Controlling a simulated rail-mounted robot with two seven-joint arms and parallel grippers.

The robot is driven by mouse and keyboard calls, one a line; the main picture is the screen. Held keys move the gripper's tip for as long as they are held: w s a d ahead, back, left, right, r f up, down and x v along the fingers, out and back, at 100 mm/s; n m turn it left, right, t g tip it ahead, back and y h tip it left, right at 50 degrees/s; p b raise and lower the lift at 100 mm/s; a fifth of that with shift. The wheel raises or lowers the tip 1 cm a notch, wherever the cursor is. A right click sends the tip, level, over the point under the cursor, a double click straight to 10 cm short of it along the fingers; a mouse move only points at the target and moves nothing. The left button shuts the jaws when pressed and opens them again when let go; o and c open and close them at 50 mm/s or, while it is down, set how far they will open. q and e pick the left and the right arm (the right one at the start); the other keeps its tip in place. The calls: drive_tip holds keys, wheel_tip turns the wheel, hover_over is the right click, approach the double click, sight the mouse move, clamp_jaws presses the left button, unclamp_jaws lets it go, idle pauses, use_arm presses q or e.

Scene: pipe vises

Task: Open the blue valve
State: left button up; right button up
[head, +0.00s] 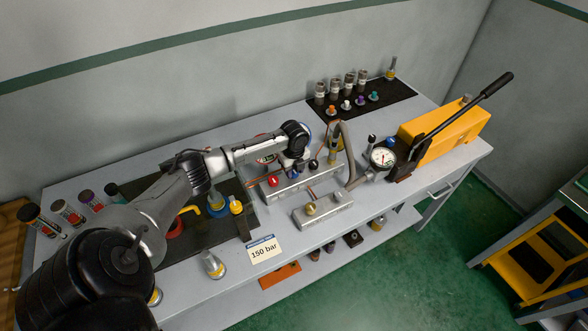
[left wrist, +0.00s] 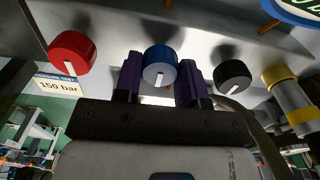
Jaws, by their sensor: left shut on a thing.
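The blue valve (left wrist: 160,64) is a round blue knob with a white mark, in the middle of the left wrist view. My left gripper (left wrist: 160,88) has purple fingers, one on each side of the knob, and is shut on it. In the head view my left gripper (head: 292,164) is over the valve block (head: 300,183), and the arm mostly hides the blue knob. A red knob (left wrist: 72,52) is to the left and a black knob (left wrist: 232,75) to the right of the blue one. My right gripper is not in view.
A pressure gauge (head: 383,157) and a yellow hand pump (head: 447,133) stand to the right. A second block with a brass knob (head: 311,209) lies in front. A "150 bar" card (head: 263,250) is at the bench's front edge. Several fittings stand on a black mat (head: 400,92) behind.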

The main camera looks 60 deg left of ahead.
use_arm(q)
drive_tip(key=shift+r+n+p, duration=0.2)
drive_tip(key=shift+n+p, duration=0.3)
drive_tip(key=shift+p, duration=0.15)
drive_tip(key=n+p, duration=0.3)
drive_tip(key=p, duration=0.1)
drive_tip(key=shift+r, duration=0.1)
drive_tip(key=n+p, duration=0.2)
drive_tip(key=n, duration=0.1)
drive_tip(key=n+p, duration=0.3)
drive_tip(key=n, duration=0.2)
drive_tip(key=shift+p, duration=0.35)
drive_tip(key=n+p, duration=0.1)
drive_tip(key=n, duration=0.2)
drive_tip(key=shift+p, duration=0.3)
drive_tip(key=shift+f+n, duration=0.2)
drive_tip(key=shift+n, duration=0.5)
drive_tip(key=o, duration=0.9)
